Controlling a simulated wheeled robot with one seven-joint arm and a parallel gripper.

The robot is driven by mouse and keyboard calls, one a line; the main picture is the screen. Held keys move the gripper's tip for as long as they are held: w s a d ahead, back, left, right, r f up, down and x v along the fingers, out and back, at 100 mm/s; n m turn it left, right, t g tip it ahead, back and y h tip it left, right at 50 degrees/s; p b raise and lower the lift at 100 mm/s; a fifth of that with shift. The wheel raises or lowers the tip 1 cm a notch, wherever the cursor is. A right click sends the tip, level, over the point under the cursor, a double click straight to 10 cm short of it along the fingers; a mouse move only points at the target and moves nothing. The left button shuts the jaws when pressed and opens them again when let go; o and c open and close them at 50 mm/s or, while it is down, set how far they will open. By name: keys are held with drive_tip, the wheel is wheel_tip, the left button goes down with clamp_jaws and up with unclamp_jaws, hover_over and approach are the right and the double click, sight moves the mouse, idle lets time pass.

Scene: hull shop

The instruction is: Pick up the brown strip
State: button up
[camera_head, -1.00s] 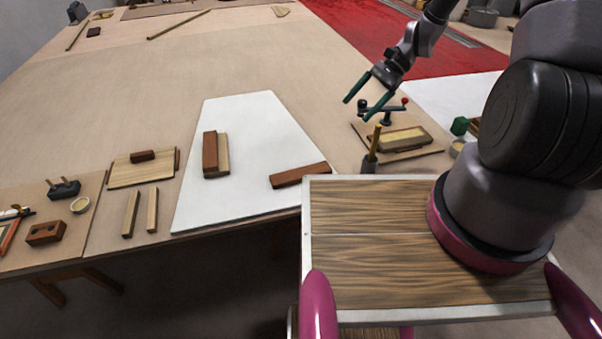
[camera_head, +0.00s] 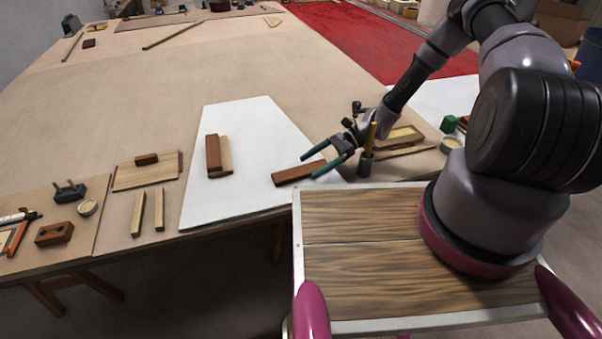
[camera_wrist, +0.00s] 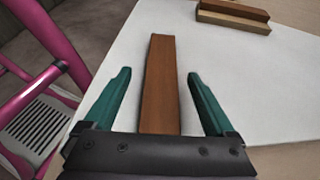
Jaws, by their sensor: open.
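The brown strip (camera_head: 298,173) lies flat and alone near the right front part of the white sheet (camera_head: 243,190). My gripper (camera_head: 311,165) is open, with its green fingers at the strip's right end in the head view. In the wrist view the strip (camera_wrist: 161,85) runs lengthwise between the two open fingers (camera_wrist: 156,98), with a gap on each side. Its near end is hidden behind the gripper body. I cannot tell the height of the fingers above the sheet.
A second brown strip (camera_head: 213,155) rests against a pale one (camera_head: 226,158) left on the sheet. A dark cup (camera_head: 365,165) with a yellow-handled tool stands just right of my gripper. A framed tray (camera_head: 400,138) lies behind it. The sheet's middle is clear.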

sight(300, 170)
drive_tip(key=x, duration=0.3)
drive_tip(key=shift+a, duration=0.25)
drive_tip(key=shift+c, duration=0.3)
clamp_jaws()
drive_tip(key=shift+w, duration=0.1)
